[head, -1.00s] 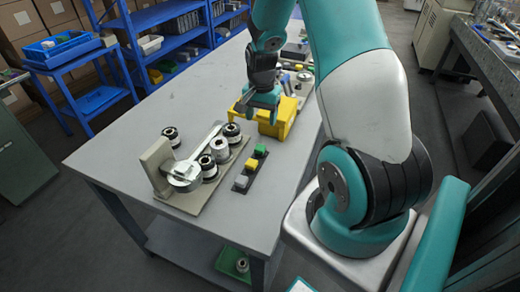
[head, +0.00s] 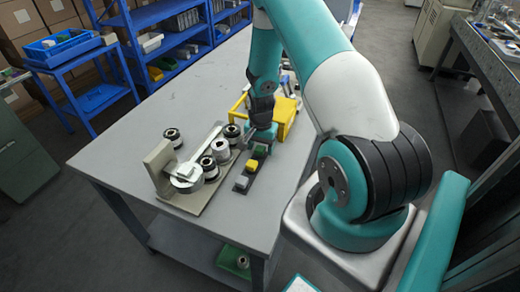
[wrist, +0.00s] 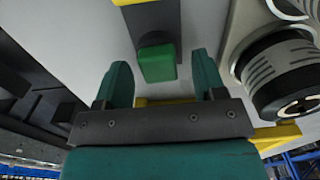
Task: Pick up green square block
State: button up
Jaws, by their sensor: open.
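The green square block (wrist: 157,63) shows in the wrist view, sitting on the dark strip (head: 245,178). It lies between and just beyond my two fingertips, with room on both sides. My gripper (wrist: 160,75) is open and empty. In the head view my gripper (head: 262,135) is low over the far end of the strip and hides the green block there. The yellow block (head: 252,166) and the grey block (head: 241,182) sit on the nearer part of the strip.
Left of the strip, a beige fixture (head: 160,168) holds several black-and-silver rollers (head: 219,149) and a metal wrench-like arm (head: 186,178). One roller (wrist: 283,77) is close on the right in the wrist view. The table's left part is clear.

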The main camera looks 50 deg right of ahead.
jog(key=c, duration=1)
jog(key=shift+r, duration=0.1)
